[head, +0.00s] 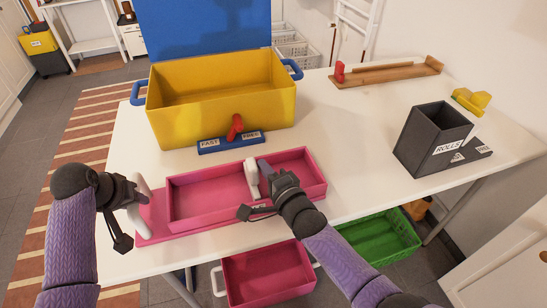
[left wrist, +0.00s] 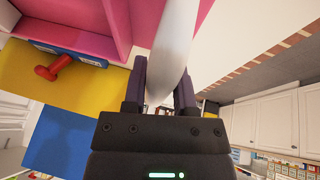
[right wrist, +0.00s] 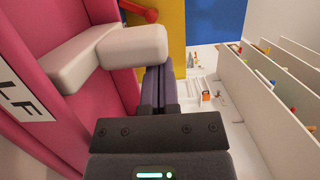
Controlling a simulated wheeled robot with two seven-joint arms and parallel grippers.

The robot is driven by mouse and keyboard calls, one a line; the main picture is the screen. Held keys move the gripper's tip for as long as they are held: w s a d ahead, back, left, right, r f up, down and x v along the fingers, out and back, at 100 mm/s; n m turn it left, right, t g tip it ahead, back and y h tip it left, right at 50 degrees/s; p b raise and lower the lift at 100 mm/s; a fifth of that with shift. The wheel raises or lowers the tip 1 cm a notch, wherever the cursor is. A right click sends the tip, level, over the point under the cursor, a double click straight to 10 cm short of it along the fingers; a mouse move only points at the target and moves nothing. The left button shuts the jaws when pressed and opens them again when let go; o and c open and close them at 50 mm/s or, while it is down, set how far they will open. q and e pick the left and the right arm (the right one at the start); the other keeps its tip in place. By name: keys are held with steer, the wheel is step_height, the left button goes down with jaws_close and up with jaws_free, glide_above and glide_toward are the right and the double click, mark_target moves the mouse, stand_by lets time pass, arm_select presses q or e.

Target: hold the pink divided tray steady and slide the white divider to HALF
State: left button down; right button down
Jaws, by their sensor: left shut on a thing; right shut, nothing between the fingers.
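The pink divided tray (head: 208,200) lies on the white table with a flat pink base under it. The white divider (head: 251,178) stands across the tray, right of its middle. My left gripper (head: 138,196) is shut on the white handle at the tray's left end; the handle (left wrist: 178,40) shows between the fingers in the left wrist view. My right gripper (head: 264,168) is shut and empty, just right of the divider. In the right wrist view the divider (right wrist: 120,48) is close beside the fingers (right wrist: 158,85); I cannot tell if they touch.
A label ending in "LF" (right wrist: 22,95) is on the tray's side. A yellow box (head: 215,100) with a blue lid and a red-levered blue switch panel (head: 231,142) are behind the tray. A dark ROLLS bin (head: 430,140) stands at right. Pink (head: 268,275) and green (head: 375,240) crates are below.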

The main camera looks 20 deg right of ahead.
arm_select(q)
steer(key=shift+s+f, duration=0.1)
steer(key=shift+f, duration=0.05)
arm_select(e)
steer(key=shift+a, duration=0.6)
steer(key=d, duration=0.4)
steer(key=v, duration=1)
steer(key=shift+d, duration=0.1)
arm_select(q)
steer(key=shift+c, duration=1.6)
jaws_free()
